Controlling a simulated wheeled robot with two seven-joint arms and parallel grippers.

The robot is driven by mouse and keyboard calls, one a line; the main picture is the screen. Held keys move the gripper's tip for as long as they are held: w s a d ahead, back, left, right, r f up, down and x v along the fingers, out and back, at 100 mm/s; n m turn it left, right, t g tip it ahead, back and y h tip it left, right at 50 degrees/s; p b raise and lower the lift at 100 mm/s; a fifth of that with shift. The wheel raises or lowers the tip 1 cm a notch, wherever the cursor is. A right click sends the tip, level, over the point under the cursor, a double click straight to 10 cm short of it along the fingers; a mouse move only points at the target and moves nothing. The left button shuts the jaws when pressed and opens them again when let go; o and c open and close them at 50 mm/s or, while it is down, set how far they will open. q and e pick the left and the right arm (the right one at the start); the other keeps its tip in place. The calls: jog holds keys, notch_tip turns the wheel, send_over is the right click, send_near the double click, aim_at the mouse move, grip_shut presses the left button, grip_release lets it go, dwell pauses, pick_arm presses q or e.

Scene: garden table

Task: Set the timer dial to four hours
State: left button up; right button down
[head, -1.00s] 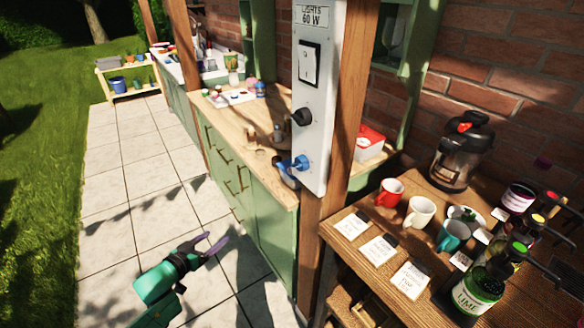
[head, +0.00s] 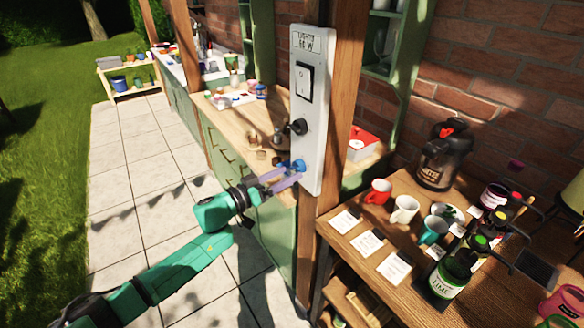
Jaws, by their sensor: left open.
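A white control panel (head: 313,120) is fixed to a wooden post. It carries a label at the top, a rocker switch (head: 304,83), a black dial (head: 298,127) and, below it, a blue knob (head: 298,165). I cannot read any hour marks. My left gripper (head: 292,177), with purple fingers, is open at the lower part of the panel, right by the blue knob. I cannot tell whether the fingers touch the knob. My right gripper does not show.
A wooden table on the right holds a red mug (head: 378,192), a cream mug (head: 405,209), a teal mug (head: 433,231), a dark flask (head: 442,155), cards and bottles. A green cabinet with a wooden counter (head: 236,117) stands behind the panel. The paving at left is clear.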

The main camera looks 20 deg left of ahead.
aim_at(297, 167)
pick_arm(q)
jog(key=x, duration=0.2)
jog(key=shift+w+d, duration=0.15)
jog(key=shift+w, duration=0.25)
jog(key=c, duration=0.4)
jog(key=shift+f, duration=0.1)
grip_shut()
